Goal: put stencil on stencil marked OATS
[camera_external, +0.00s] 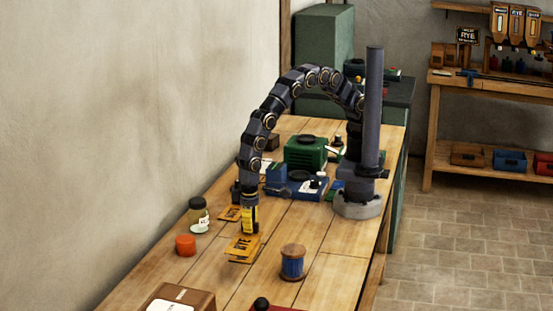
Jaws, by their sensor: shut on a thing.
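My gripper (249,231) points straight down over the bench, shut on a yellow-orange stencil (246,242) with dark cut-out marks. Another orange edge (238,260) shows just below it. I cannot tell whether that is a second stencil under the held one, or whether they touch. Another orange stencil (229,213) lies flat on the bench, behind and left of my gripper. The lettering is too small to read, so I cannot tell which stencil is marked OATS.
A dark-lidded jar (199,216) and an orange-red cap (185,246) stand left of my gripper. A blue spool (292,262) stands at right front, a brown box (178,300) in front. Blue and green equipment (305,152) sits behind. Bare bench (235,285) shows in front.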

